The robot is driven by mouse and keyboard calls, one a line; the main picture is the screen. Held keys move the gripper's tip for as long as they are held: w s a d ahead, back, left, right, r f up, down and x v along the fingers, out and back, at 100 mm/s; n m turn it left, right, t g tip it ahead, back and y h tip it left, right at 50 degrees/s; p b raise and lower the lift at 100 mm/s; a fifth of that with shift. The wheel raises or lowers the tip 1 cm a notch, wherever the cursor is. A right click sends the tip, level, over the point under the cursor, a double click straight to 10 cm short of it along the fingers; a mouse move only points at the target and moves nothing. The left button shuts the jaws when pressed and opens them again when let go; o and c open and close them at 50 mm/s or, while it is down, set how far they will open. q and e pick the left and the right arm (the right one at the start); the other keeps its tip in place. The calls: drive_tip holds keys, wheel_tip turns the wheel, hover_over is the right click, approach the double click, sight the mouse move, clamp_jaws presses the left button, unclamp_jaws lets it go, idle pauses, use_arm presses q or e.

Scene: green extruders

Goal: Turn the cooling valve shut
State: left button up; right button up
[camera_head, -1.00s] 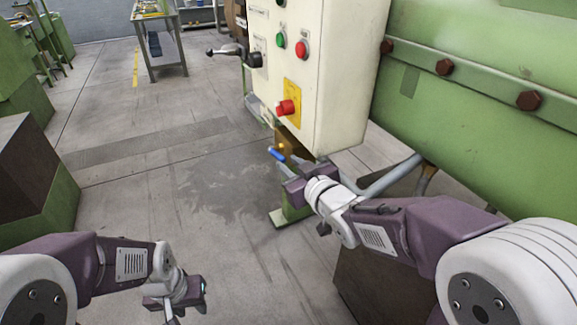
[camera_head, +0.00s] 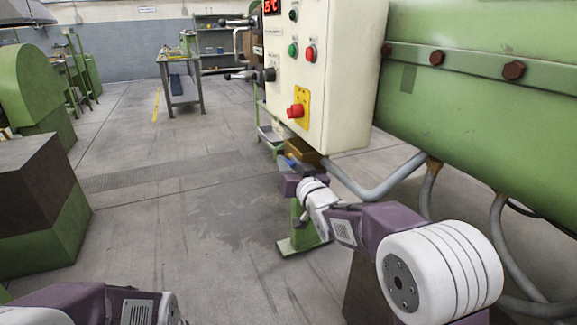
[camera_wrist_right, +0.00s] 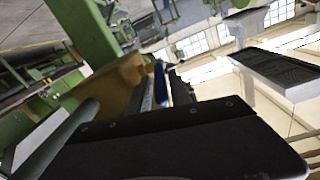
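The cooling valve shows as a brass body (camera_head: 303,150) with a blue lever (camera_head: 288,162) below the cream control box. In the right wrist view the brass body (camera_wrist_right: 120,84) and blue lever (camera_wrist_right: 160,84) show again. My right gripper (camera_head: 290,181) is at the lever, partly hiding it. In the wrist view its two fingers (camera_wrist_right: 165,90) lie on either side of the blue lever; whether they press on it cannot be told. My left forearm is at the bottom left; its gripper is out of frame.
The control box (camera_head: 335,85) with buttons and a red knob (camera_head: 295,111) hangs just above my right gripper. Grey pipes (camera_head: 375,190) and the green machine (camera_head: 480,120) lie to the right. A brown and green block (camera_head: 40,200) stands left. The floor between is clear.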

drive_tip(key=shift+w+a, duration=0.1)
drive_tip(key=shift+w, duration=0.05)
clamp_jaws()
idle(1.4)
